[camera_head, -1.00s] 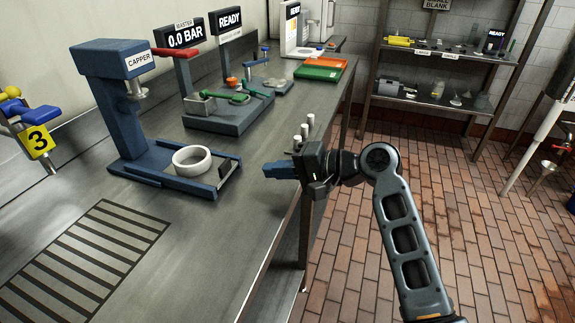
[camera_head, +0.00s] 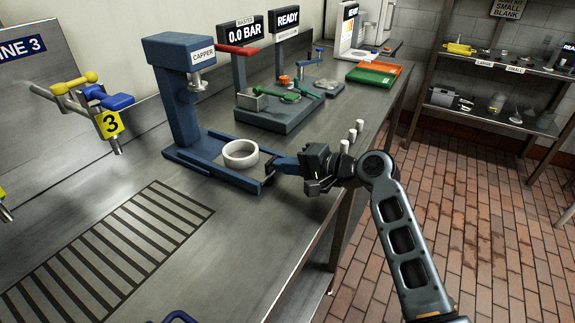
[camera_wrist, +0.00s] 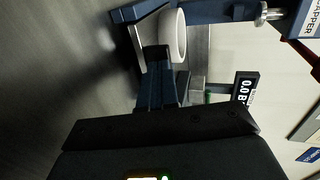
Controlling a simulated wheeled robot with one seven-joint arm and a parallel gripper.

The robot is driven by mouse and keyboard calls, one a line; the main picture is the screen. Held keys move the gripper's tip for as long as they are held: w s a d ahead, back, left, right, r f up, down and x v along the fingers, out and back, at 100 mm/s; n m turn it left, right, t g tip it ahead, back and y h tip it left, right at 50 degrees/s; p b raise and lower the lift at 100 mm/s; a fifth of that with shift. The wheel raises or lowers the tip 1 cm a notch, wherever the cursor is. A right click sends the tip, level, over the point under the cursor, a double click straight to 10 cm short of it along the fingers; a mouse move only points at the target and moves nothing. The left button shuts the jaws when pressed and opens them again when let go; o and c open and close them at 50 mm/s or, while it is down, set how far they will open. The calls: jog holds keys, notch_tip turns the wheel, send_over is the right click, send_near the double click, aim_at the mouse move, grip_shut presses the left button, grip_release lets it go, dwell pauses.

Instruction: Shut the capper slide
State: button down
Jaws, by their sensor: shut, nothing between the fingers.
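The blue capper (camera_head: 178,95) stands on the bench, with its label on the head. Its blue slide (camera_head: 215,172) sticks out toward the bench's front edge and carries a white ring (camera_head: 240,153). The ring sits clear of the capper's head, out on the slide. My gripper (camera_head: 272,166) is shut and empty, its blue fingers at the slide's outer end plate. In the wrist view the fingertips (camera_wrist: 154,50) overlap the end plate (camera_wrist: 134,45), with the white ring (camera_wrist: 173,36) just beyond. I cannot tell whether they touch.
A pressure rig (camera_head: 278,112) with a red lever and green parts stands behind the capper. Several small white cylinders (camera_head: 353,135) stand near the bench edge behind my gripper. A striped grate (camera_head: 110,250) lies at front left, beside bare bench.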

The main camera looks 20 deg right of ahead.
aim_at(248, 152)
jog(key=w+a, duration=0.2)
jog(key=w, duration=0.1)
jog(key=w+a+b, duration=0.1)
jog(key=w+a, duration=0.3)
jog(key=w, duration=0.1)
jog(key=shift+w+f+b, duration=0.1)
jog(key=shift+w+b, duration=0.2)
jog(key=shift+b, duration=0.1)
jog(key=shift+w+a, duration=0.2)
jog(key=shift+a, duration=0.05)
jog(key=shift+r, duration=0.2)
jog(key=shift+a+r, duration=0.1)
jog(key=shift+a, duration=0.05)
